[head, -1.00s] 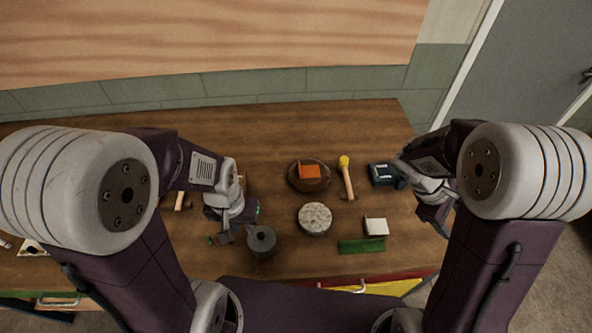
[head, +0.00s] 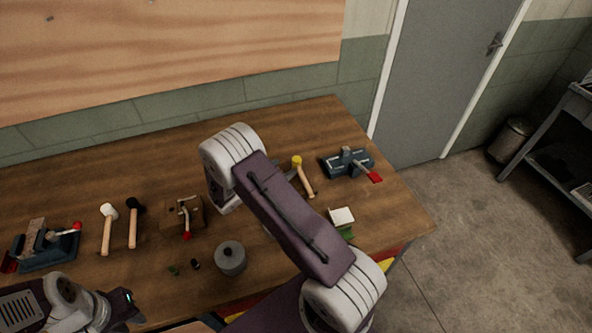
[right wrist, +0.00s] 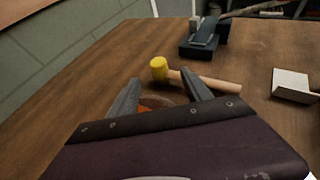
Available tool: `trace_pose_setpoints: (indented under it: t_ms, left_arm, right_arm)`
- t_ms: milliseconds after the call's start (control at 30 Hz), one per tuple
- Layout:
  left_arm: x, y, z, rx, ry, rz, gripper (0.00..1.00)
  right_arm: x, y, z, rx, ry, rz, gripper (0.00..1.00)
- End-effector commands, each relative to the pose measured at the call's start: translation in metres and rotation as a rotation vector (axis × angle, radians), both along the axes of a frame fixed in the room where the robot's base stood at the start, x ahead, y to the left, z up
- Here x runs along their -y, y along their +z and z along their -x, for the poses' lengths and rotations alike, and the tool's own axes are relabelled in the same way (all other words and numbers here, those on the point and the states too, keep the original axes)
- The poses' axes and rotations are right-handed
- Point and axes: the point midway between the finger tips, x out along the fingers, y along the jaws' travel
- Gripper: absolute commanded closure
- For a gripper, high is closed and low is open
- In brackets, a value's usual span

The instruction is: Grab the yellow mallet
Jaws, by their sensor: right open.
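The yellow mallet has a yellow head and a light wooden handle. In the head view the mallet (head: 306,180) lies on the table just right of my right arm. In the right wrist view the mallet (right wrist: 211,81) lies just beyond my right gripper (right wrist: 160,88), which is open, with its yellow head between the fingers in the picture and nothing held. My right gripper is hidden behind its arm in the head view. My left gripper (head: 132,307) is at the lower left; its jaws are not clear.
A blue-grey clamp (head: 347,162) with a red handle lies right of the mallet; a white block (head: 341,216) lies nearer. An orange thing (right wrist: 155,102) shows between the right fingers. White-headed (head: 107,228) and black-headed (head: 133,222) mallets and a grey cylinder (head: 230,258) lie left.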

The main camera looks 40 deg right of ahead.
Motion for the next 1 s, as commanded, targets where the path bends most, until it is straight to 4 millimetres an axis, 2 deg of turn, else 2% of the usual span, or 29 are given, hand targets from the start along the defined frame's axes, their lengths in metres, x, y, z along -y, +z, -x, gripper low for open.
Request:
trace_pose_setpoints:
  t_ms: [100,267,533,800,867,1000]
  left_arm:
    - [0.0,0.005,0.0,0.0,0.0,0.0,0.75]
    - [0.0,0.006,0.0,0.0,0.0,0.0,0.75]
    - [0.0,0.017,0.0,0.0,0.0,0.0,0.75]
    - [0.0,0.017,0.0,0.0,0.0,0.0,0.75]
    - [0.0,0.017,0.0,0.0,0.0,0.0,0.75]
    - [0.0,0.017,0.0,0.0,0.0,0.0,0.75]
  right_arm:
    - [0.015,-0.005,-0.004,0.0,-0.003,0.0,0.43]
    - [0.02,-0.008,-0.006,0.001,-0.001,0.0,0.43]
    - [0.058,-0.026,-0.017,0.0,-0.003,0.0,0.43]
    - [0.063,-0.029,-0.02,0.001,-0.001,0.0,0.43]
    - [0.063,-0.029,-0.02,0.001,-0.001,0.0,0.57]
    - [0.063,-0.029,-0.019,0.0,-0.001,-0.001,0.95]
